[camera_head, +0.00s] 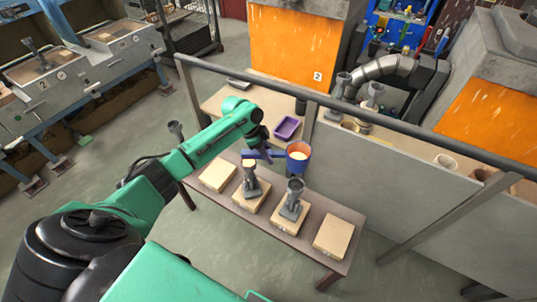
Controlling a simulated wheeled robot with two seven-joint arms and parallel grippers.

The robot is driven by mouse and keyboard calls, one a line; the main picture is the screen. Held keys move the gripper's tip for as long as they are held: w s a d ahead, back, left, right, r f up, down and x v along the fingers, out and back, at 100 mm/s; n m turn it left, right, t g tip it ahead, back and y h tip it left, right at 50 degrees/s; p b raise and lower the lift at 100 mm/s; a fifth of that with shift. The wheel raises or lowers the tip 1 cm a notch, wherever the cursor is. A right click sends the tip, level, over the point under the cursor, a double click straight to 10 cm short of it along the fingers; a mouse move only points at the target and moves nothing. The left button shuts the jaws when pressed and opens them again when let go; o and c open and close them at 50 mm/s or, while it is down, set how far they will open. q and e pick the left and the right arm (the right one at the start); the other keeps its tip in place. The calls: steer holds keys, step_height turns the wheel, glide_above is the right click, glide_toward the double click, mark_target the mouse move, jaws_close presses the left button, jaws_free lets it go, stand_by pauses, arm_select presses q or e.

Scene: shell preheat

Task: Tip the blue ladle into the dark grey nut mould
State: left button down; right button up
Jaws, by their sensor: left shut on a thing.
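The blue ladle (298,163) is above the back edge of the brown table, its cup upright with a reddish rim and pale contents inside. Its blue handle runs left to my left gripper (260,152), which is shut on it. The finger contact is small in the picture. Two grey funnel-topped pieces stand on tan blocks on the table. One grey piece (252,182) is below and left of the cup; the other grey piece (293,198) is just below it in the picture. I cannot tell which is the nut mould. My right gripper is not in view.
Tan blocks without pieces lie at the left (217,177) and right (334,236) of the brown table (305,243). A grey railing (420,127) crosses behind the ladle. A purple tray (287,127) is on the surface beyond. Open floor lies in front.

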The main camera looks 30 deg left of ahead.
arm_select(q)
steer(key=shift+s+d+f+b, duration=0.2)
steer(key=shift+f+b, duration=0.15)
steer(key=shift+f, duration=0.3)
steer(key=shift+w+a+f+t+y+b, duration=0.15)
steer(key=shift+f+t+y+b, duration=0.15)
steer(key=shift+f+t, duration=0.25)
steer(key=shift+w+t, duration=0.2)
steer(key=shift+t, duration=0.15)
steer(key=shift+s+r, duration=0.15)
steer(key=shift+s, duration=0.05)
steer(key=shift+m+t+y, duration=0.3)
steer(key=shift+t, duration=0.1)
steer(key=m+t+y+b, duration=0.1)
steer(key=t+b, duration=0.2)
steer(key=m+t+y+b, duration=0.1)
steer(key=t+b, duration=0.3)
steer(key=shift+s+f+y, duration=0.15)
steer(key=shift+f+y, duration=0.05)
steer(key=shift+y, duration=0.2)
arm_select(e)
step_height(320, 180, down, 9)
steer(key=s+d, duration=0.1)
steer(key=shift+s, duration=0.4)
